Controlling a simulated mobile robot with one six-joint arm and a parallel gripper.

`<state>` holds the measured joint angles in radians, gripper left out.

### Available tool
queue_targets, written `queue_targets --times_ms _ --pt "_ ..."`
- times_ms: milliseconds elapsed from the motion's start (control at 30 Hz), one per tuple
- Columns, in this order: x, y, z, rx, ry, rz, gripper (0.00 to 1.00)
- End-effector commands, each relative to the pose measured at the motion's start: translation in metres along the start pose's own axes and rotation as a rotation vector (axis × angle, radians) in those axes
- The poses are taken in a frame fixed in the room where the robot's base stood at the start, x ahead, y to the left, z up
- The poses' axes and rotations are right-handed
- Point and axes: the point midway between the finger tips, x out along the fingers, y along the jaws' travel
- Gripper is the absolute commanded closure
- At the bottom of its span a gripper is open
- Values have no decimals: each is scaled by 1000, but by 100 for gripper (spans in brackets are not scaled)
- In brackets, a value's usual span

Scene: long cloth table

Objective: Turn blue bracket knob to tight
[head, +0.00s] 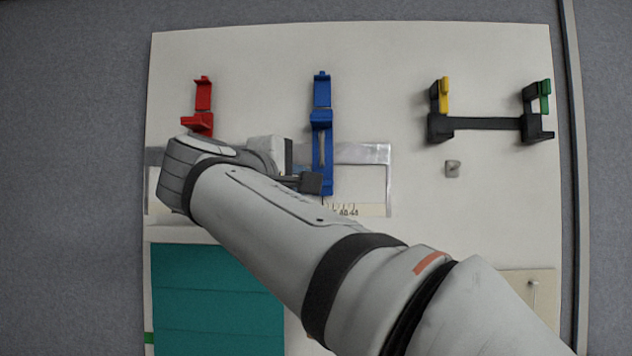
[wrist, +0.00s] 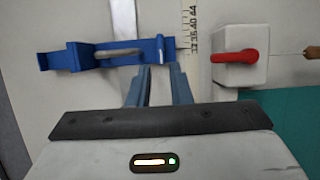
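The blue bracket (head: 322,120) is fixed upright on the pale board, right of the red bracket. In the wrist view the blue bracket (wrist: 72,55) lies across the upper left, with a grey bar-like handle (wrist: 118,52) along its middle. I cannot tell for sure which part is its knob. My gripper (head: 312,183) is beside the lower end of the blue bracket in the head view. In the wrist view my gripper (wrist: 161,76) has two fingers apart with an empty gap, their tips close to the bracket's right end. I cannot tell whether they touch it.
A red lever (wrist: 236,57) on a white box is right of the fingers, beside a ruler strip (wrist: 192,35). The red bracket (head: 203,105) is left. A black bracket (head: 485,124) with yellow and green parts is right. A small grey knob (head: 452,168) sits below it.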

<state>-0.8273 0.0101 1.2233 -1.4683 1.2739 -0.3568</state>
Motion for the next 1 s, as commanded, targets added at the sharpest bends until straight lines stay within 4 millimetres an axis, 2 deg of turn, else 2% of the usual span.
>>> queue_targets --times_ms 200,400,733,933,1000 --pt "38 2 1 -1 -4 -2 82" --pt "58 0 1 0 -2 -3 82" --pt "61 -1 0 1 2 -3 82" --pt "61 -1 0 1 2 -3 98" --pt "61 -1 0 1 2 -3 100"
